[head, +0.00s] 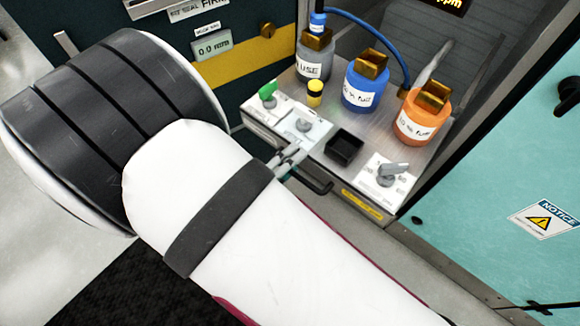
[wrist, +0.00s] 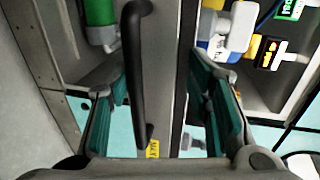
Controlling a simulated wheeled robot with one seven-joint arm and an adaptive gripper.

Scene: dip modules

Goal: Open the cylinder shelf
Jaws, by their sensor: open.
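The cylinder shelf (head: 345,196) is a grey metal shelf at the upper right in the head view. It bears several capped containers and knobs. Its black bar handle (head: 318,186) is on the front face, partly hidden by my gripper (head: 288,163). In the wrist view the handle (wrist: 137,70) stands upright between the two teal-padded fingers of my gripper (wrist: 168,115), closer to the left finger. The fingers are apart and not closed on it. Whether either finger touches the handle cannot be told.
On the shelf are a grey bottle (head: 314,62), a blue bottle (head: 364,88), an orange bottle (head: 420,118) and a small black tray (head: 344,146). A blue hose (head: 375,38) runs behind them. A teal panel (head: 500,180) with a notice sign stands at the right.

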